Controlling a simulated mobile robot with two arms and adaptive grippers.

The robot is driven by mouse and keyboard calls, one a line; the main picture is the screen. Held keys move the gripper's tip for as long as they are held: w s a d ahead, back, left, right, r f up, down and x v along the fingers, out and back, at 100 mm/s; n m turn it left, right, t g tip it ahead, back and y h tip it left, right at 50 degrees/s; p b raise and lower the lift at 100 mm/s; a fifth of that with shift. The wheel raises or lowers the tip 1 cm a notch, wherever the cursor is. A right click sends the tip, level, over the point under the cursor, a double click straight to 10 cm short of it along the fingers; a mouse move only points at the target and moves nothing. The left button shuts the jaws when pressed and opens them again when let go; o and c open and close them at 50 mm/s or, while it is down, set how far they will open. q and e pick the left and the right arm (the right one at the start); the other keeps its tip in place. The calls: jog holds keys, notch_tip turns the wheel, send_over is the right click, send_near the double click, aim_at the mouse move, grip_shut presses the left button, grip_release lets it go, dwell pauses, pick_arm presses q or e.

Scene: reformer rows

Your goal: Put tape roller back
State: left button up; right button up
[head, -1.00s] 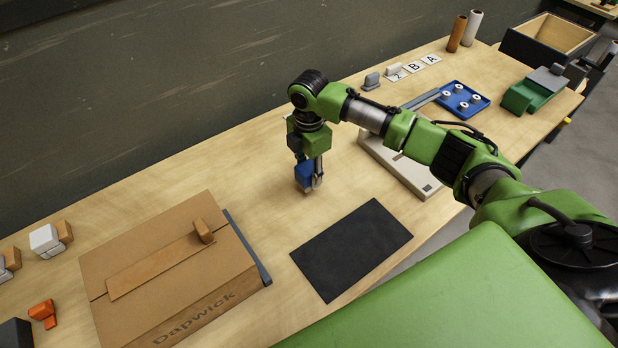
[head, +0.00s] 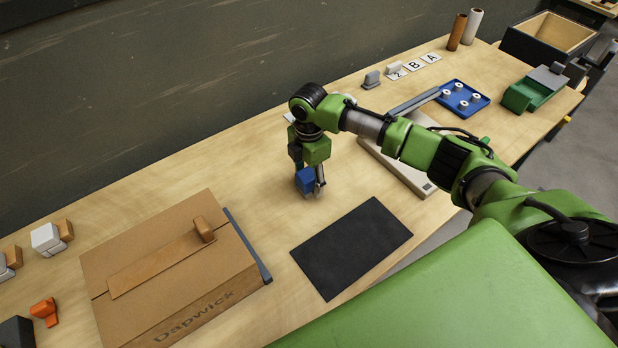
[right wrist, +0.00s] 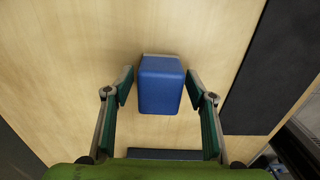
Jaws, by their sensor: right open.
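A blue block-shaped thing, which I take to be the tape roller (head: 304,181), is at the bare middle of the bench, left of my right arm. In the right wrist view the blue roller (right wrist: 160,85) shows its rounded blue top and a pale grey far edge. My right gripper (head: 313,186) points down over it. In the right wrist view the fingers of the right gripper (right wrist: 160,90) stand apart on both sides of the roller, with a gap on each side. The roller's underside is hidden. My left gripper is not in view.
A closed cardboard box (head: 170,300) with a brown strip stands at the left. A black mat (head: 350,248) lies in front of the gripper. Grey blocks (head: 372,80), letter cards (head: 415,65) and a blue tray (head: 464,99) are farther right. Bare bench lies left of the gripper.

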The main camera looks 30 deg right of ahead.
aim_at(309, 173)
notch_tip(309, 173, up, 12)
jog(key=shift+r+b, duration=0.15)
jog(key=shift+b, duration=0.55)
